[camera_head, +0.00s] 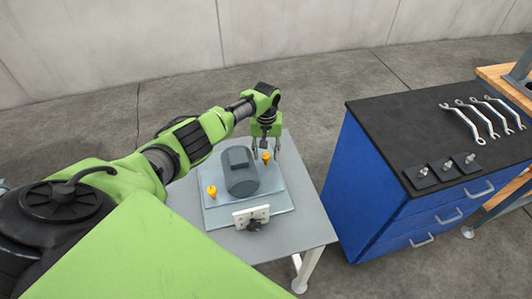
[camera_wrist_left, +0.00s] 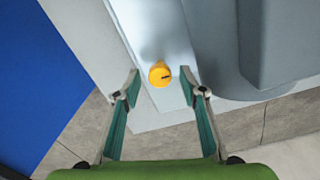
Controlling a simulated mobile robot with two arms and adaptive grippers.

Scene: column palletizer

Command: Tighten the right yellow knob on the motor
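The grey motor (camera_head: 240,172) sits on a light plate (camera_head: 275,203) on a small grey table. The right yellow knob (camera_head: 266,157) stands on the plate beside the motor, and it also shows in the left wrist view (camera_wrist_left: 160,74). The left yellow knob (camera_head: 212,191) stands on the motor's other side. My left gripper (camera_head: 266,152) is above the right knob, pointing down. In the left wrist view its fingers (camera_wrist_left: 160,85) are apart, and the knob appears between and slightly beyond the tips, with visible gaps on both sides. My right gripper is not in view.
A white bracket with a dark knob (camera_head: 252,218) stands at the plate's front edge. A blue cabinet (camera_head: 365,185) is close to the table's right side. Wrenches (camera_head: 482,117) and black blocks with bolts (camera_head: 442,168) lie on its dark top.

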